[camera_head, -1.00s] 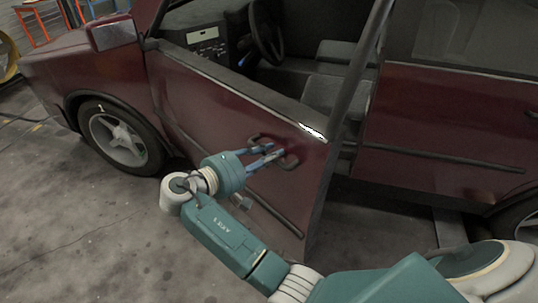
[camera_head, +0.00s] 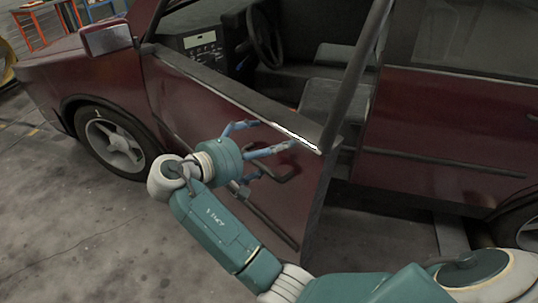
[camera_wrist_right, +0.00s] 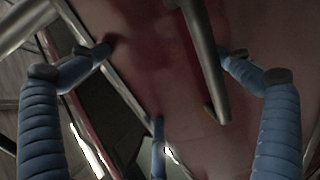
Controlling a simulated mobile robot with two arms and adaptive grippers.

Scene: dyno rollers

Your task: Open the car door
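The dark red car door (camera_head: 190,105) stands ajar, with a dark gap between its rear edge and the car body. Its dark bar handle (camera_head: 285,178) sits near the upper rear corner of the outer panel. My right gripper (camera_head: 270,140) is in front of the door, its blue fingers spread apart near the window sill and handle. In the right wrist view, the handle (camera_wrist_right: 205,65) runs between the open fingers (camera_wrist_right: 165,75), not clasped by them. Whether any finger touches the door is unclear. My left gripper is not in view.
The car's front wheel (camera_head: 115,143) and side mirror (camera_head: 106,38) are to the left. The rear door (camera_head: 450,125) is at the right. The steering wheel (camera_head: 265,38) and seats show inside. Concrete floor (camera_head: 80,235) is clear at the lower left.

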